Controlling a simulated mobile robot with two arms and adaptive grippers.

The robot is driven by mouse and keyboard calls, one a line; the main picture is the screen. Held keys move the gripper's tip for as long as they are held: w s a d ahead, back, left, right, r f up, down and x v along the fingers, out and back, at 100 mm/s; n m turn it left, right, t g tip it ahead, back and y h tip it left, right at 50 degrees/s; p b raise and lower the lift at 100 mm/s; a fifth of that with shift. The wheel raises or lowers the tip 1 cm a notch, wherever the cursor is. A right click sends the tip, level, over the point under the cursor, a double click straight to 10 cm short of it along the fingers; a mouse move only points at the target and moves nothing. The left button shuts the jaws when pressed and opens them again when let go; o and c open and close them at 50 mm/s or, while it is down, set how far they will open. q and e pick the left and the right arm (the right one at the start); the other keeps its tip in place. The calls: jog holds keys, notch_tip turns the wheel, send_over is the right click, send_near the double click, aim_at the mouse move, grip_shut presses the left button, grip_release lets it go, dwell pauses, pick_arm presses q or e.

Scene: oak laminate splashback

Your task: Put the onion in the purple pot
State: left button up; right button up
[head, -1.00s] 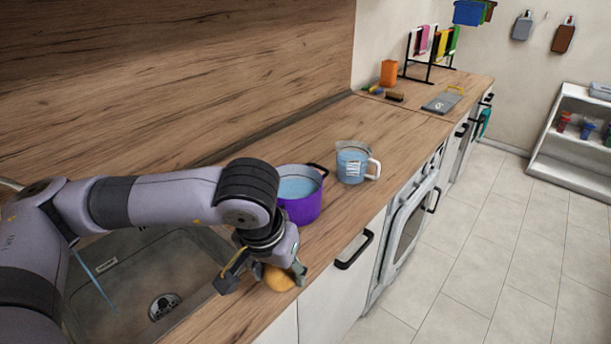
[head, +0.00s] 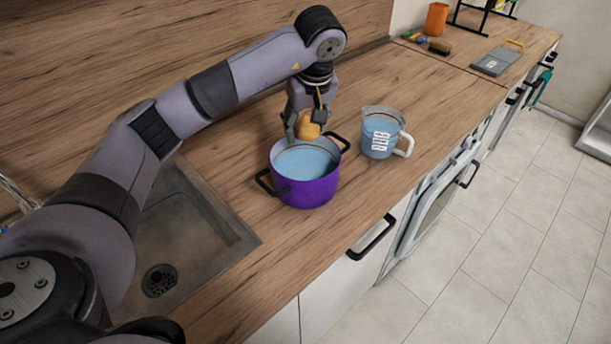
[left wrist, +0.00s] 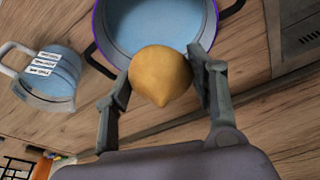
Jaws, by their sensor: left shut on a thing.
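The onion (head: 308,129) is yellow-brown and held between the fingers of my left gripper (head: 305,124). In the left wrist view the onion (left wrist: 160,76) sits between the two fingertips (left wrist: 162,80), with both jaws against its sides. The purple pot (head: 306,192) stands on the counter with pale blue water inside and black handles. In the head view the onion is above the pot's back rim; in the left wrist view it overlaps the near rim of the pot (left wrist: 98,28). My right gripper does not show.
A measuring jug (head: 380,133) with blue liquid stands right of the pot. A sink (head: 190,235) lies to the left. The wooden splashback (head: 150,60) rises behind. Farther right are an orange cup (head: 437,19), a brush (head: 440,47) and a grey board (head: 497,60).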

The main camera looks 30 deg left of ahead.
pick_arm(q)
notch_tip(320, 180, down, 11)
jog(key=shift+w+r+p, duration=0.1)
jog(key=shift+r+p, duration=0.05)
jog(key=shift+p, duration=1)
notch_tip(320, 180, down, 4)
jog(key=shift+f+p, duration=0.25)
jog(key=shift+p, duration=0.3)
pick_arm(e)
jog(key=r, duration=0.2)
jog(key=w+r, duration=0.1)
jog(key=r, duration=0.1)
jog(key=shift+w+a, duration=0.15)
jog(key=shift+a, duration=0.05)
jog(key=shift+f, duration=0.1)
pick_arm(q)
jog(key=shift+f, duration=0.25)
jog(key=o, duration=1.3)
jog(key=shift+r, duration=0.1)
jog(key=shift+o, duration=0.2)
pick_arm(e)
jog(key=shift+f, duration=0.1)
pick_arm(q)
jog(key=shift+r, duration=0.1)
